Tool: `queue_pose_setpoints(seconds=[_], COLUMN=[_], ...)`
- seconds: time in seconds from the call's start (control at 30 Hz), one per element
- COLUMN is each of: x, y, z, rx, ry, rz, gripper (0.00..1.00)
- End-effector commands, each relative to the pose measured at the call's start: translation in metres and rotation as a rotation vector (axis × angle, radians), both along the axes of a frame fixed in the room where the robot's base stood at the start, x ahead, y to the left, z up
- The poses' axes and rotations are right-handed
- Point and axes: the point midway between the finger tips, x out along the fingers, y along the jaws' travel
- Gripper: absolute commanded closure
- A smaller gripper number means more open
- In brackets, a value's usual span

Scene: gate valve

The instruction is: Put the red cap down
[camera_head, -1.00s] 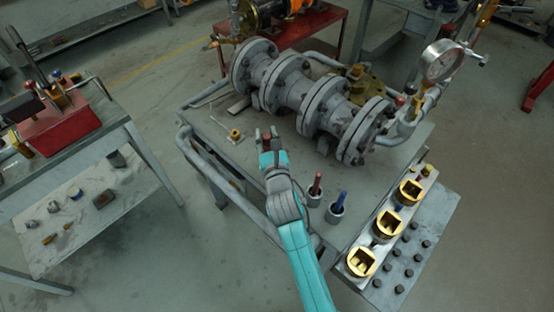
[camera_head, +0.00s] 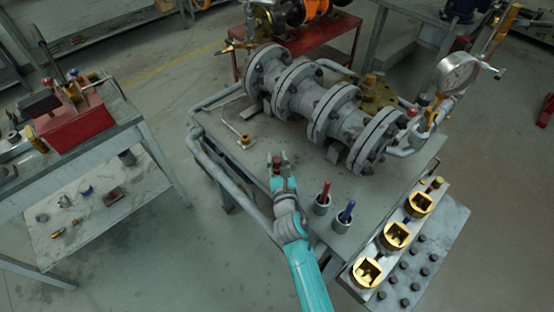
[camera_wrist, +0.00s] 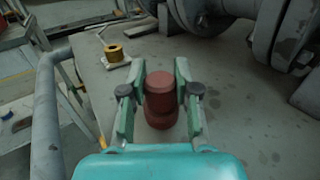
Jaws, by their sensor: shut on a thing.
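The red cap (camera_wrist: 158,88) is a dull red, stepped cylinder between the two fingers of my gripper (camera_wrist: 160,95) in the wrist view. The fingers close on it from left and right, and it looks upright. In the head view my gripper (camera_head: 279,163) holds the cap (camera_head: 277,165) over the grey bench top (camera_head: 240,170), left of the two cups. I cannot tell whether the cap's underside touches the bench.
A flanged grey valve body (camera_head: 320,105) lies behind my gripper. A small brass fitting (camera_head: 245,141) sits to its left. Two cups with a red (camera_head: 325,190) and a blue handle (camera_head: 347,211) stand to the right, near gold blocks (camera_head: 396,236). Bare bench surrounds my gripper.

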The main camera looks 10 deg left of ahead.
Motion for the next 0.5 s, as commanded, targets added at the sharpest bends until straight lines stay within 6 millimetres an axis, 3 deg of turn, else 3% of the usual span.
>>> queue_pose_setpoints(seconds=[0.13, 0.17, 0.23, 0.5], x=[0.0001, 0.0001, 0.0001, 0.0001], y=[0.0, 0.0, -0.0001, -0.0001], z=[-0.0021, -0.0021, -0.0019, -0.0019], rx=[0.0, 0.001, 0.001, 0.001], ry=[-0.001, -0.001, -0.001, -0.001], rz=[0.0, 0.0, 0.0, -0.001], gripper=[1.0, 0.64, 0.47, 0.44])
